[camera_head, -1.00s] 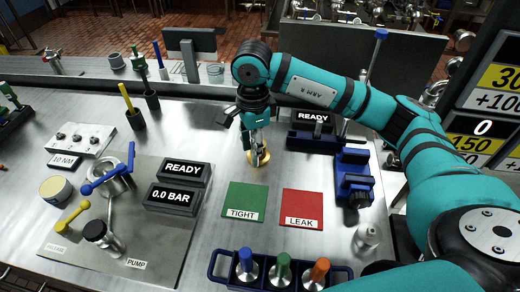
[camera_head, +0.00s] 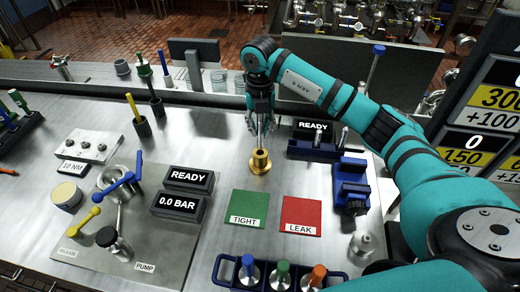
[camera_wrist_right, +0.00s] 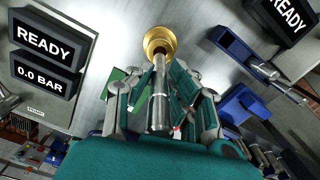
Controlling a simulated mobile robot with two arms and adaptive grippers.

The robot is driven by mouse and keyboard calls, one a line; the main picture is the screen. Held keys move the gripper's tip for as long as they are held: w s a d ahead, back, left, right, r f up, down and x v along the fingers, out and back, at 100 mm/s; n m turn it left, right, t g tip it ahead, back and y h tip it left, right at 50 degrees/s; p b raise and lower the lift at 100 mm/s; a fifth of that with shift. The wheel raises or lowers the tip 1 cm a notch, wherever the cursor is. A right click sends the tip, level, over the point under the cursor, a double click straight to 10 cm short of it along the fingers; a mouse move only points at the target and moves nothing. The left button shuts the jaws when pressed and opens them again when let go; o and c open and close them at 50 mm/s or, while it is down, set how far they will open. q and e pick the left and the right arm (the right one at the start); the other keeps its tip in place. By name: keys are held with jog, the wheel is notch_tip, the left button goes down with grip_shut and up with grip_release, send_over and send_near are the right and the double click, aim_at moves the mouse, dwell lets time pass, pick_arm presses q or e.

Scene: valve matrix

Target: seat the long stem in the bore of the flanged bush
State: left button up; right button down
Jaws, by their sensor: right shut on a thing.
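The long stem (camera_wrist_right: 158,100) is a steel rod, held in my right gripper (camera_head: 260,122). In the wrist view the gripper's fingers (camera_wrist_right: 158,88) close on it from both sides. The flanged bush (camera_head: 260,162) is brass and stands upright on the bench below the gripper. In the wrist view the bush (camera_wrist_right: 159,40) lies just beyond the stem's thin end. The stem points down at the bush mouth; I cannot tell whether its tip is inside the bore or just above it. My left gripper is not in view.
A green TIGHT pad (camera_head: 248,209) and red LEAK pad (camera_head: 301,215) lie in front of the bush. A blue vise (camera_head: 350,185) stands to the right. A rack (camera_head: 233,280) with several coloured-handled tools is at the front. READY and 0.0 BAR displays (camera_head: 180,206) stand left.

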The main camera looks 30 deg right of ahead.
aim_at(260, 148)
notch_tip(260, 148, down, 3)
jog(key=shift+f+p, duration=0.15)
jog(key=shift+p, duration=0.25)
notch_tip(260, 148, down, 3)
jog(key=shift+r+p, duration=0.1)
jog(key=shift+p, duration=0.5)
jog(key=shift+f, duration=0.4)
jog(key=shift+f, duration=0.1)
jog(key=shift+f, duration=0.15)
jog(key=c, duration=1.2)
grip_release()
jog(key=shift+c, duration=0.2)
